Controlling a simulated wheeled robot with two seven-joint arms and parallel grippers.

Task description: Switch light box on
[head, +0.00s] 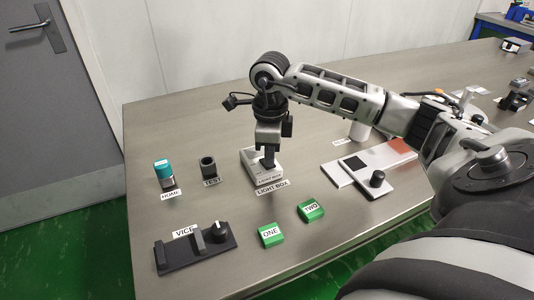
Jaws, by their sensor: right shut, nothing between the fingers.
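The light box (250,178) is a small pale box on the grey table, left of the picture's middle, with a "LIGHT BOX" label (272,187) in front of it. My right gripper (269,165) points down at the top of the light box, its fingers shut and empty. The fingertips are at or just above the top face; I cannot tell whether they touch. The gripper hides part of the box's top, and any switch there is not visible. My left gripper is not in view.
Left stand a teal-capped item (162,170) at "HOME" and a dark cup (208,167) at "TEST". In front are the black vice (195,246) and green blocks ONE (271,235) and TWO (311,210). A flat device with a black knob (377,179) lies right.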

